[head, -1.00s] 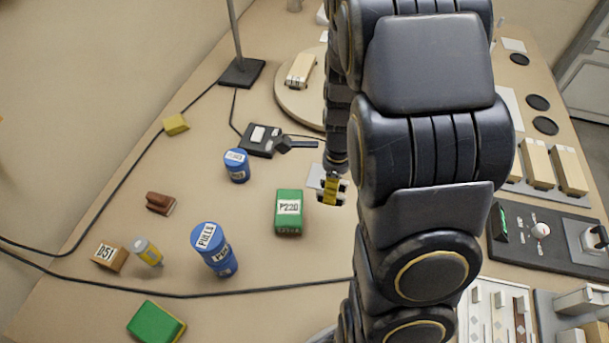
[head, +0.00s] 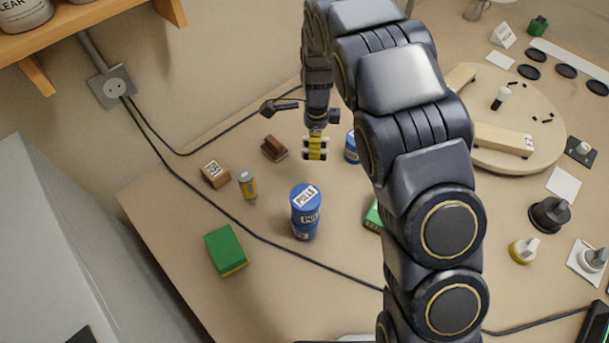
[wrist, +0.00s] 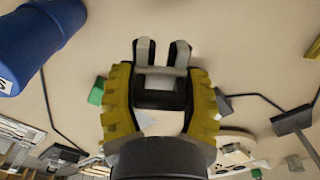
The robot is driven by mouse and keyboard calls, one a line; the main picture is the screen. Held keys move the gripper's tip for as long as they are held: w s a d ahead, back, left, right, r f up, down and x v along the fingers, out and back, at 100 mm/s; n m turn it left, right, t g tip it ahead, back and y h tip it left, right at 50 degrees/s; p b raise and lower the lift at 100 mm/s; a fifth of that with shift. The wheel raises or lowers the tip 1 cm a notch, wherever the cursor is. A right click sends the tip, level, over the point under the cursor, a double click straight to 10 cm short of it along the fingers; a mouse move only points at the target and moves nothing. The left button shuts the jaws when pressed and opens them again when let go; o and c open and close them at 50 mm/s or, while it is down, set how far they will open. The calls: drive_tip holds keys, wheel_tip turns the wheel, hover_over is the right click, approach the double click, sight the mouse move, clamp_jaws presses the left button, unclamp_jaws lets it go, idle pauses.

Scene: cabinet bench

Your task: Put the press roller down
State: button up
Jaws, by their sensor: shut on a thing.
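My gripper (head: 316,147), with yellow fingers, hangs over the far left part of the bench in the head view, just right of a brown block. In the wrist view, my gripper (wrist: 160,90) is shut, its ribbed yellow fingers on either side of a dark piece with a pale crossbar and two pale prongs. I take this piece to be the press roller (wrist: 161,72); its far side is hidden. The bench top (head: 340,245) lies beyond the fingertips. The wrist view does not show the roller touching it.
Near my gripper are the brown block (head: 274,148), a small box (head: 215,174), a yellow-grey bottle (head: 247,186), a blue labelled can (head: 305,215) and another blue can (head: 351,148). A green-yellow sponge (head: 226,251) lies nearer. Cables cross the bench. Bare surface lies between these things.

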sight(304, 177)
drive_tip(key=shift+n, duration=0.3)
drive_tip(key=f, duration=0.3)
drive_tip(key=a+f, duration=0.1)
drive_tip(key=f, duration=0.3)
drive_tip(key=a+f, duration=0.1)
drive_tip(key=f, duration=0.2)
drive_tip(key=shift+w+a+f, duration=0.15)
drive_tip(key=shift+a, duration=0.1)
drive_tip(key=shift+f, duration=0.1)
drive_tip(key=shift+f, duration=0.55)
drive_tip(key=o, duration=1.1)
drive_tip(key=shift+f, duration=0.1)
drive_tip(key=shift+c, duration=0.2)
